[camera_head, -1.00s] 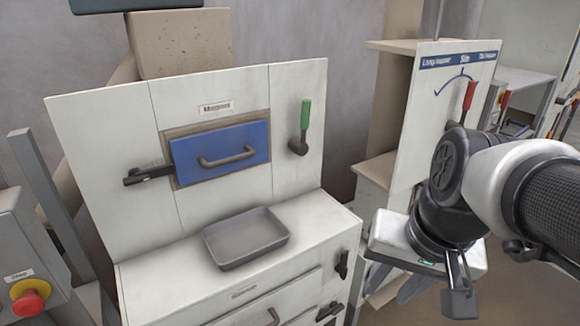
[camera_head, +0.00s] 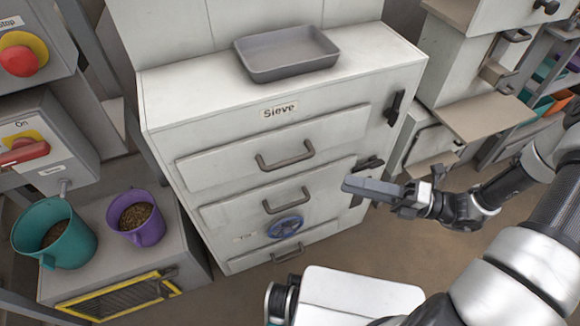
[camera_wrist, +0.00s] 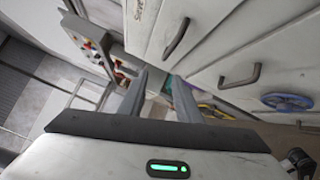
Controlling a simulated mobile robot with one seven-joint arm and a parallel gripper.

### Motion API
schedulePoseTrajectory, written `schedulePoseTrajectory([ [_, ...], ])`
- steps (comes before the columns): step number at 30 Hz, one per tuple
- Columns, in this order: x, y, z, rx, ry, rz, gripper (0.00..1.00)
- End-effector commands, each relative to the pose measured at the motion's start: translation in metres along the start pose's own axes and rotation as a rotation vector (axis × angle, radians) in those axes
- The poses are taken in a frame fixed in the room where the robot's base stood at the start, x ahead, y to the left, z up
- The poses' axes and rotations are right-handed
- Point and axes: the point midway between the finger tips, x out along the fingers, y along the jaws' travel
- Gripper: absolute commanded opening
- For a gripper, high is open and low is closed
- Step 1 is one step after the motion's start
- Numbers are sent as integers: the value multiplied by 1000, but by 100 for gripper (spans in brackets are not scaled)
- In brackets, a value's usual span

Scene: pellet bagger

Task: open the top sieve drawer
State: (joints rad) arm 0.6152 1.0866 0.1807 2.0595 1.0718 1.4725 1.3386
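The top sieve drawer (camera_head: 225,165) is a white front under the "Sieve" label in the head view, and it looks closed. Its grey bar handle (camera_head: 284,156) is in the middle of the front. The handle also shows at the top of the wrist view (camera_wrist: 178,34). A black latch (camera_head: 396,107) sits on the cabinet's right side, level with the drawer's right end. My gripper (camera_head: 348,186) is right of the handles and lower than the top one, in front of the cabinet's right part. Its fingers are apart and empty in the wrist view (camera_wrist: 158,78).
A lower drawer (camera_head: 225,210) has a similar handle, with a blue handwheel (camera_head: 285,227) below. A second black latch (camera_head: 366,166) is partly behind my gripper. A grey tray (camera_head: 288,52) stands on top. Teal (camera_head: 55,235) and purple (camera_head: 140,217) pellet jugs stand left.

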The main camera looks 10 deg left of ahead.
Motion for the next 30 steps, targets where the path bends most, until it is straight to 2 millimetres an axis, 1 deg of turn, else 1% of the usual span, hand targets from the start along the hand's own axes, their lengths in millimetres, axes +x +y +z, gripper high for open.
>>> schedulePoseTrajectory([
  [1, -2, -17, -2, 60, -52, 28, 31],
  [3, -3, -26, 0, 118, -99, 52, 31],
  [7, -1, -32, 2, 162, -135, 72, 31],
  [11, 12, -31, 4, 163, -133, 74, 31],
  [14, 30, -30, 5, 163, -131, 73, 31],
  [24, 104, -26, 14, 160, -128, 72, 31],
  [30, 142, -23, 20, 161, -129, 72, 31],
])
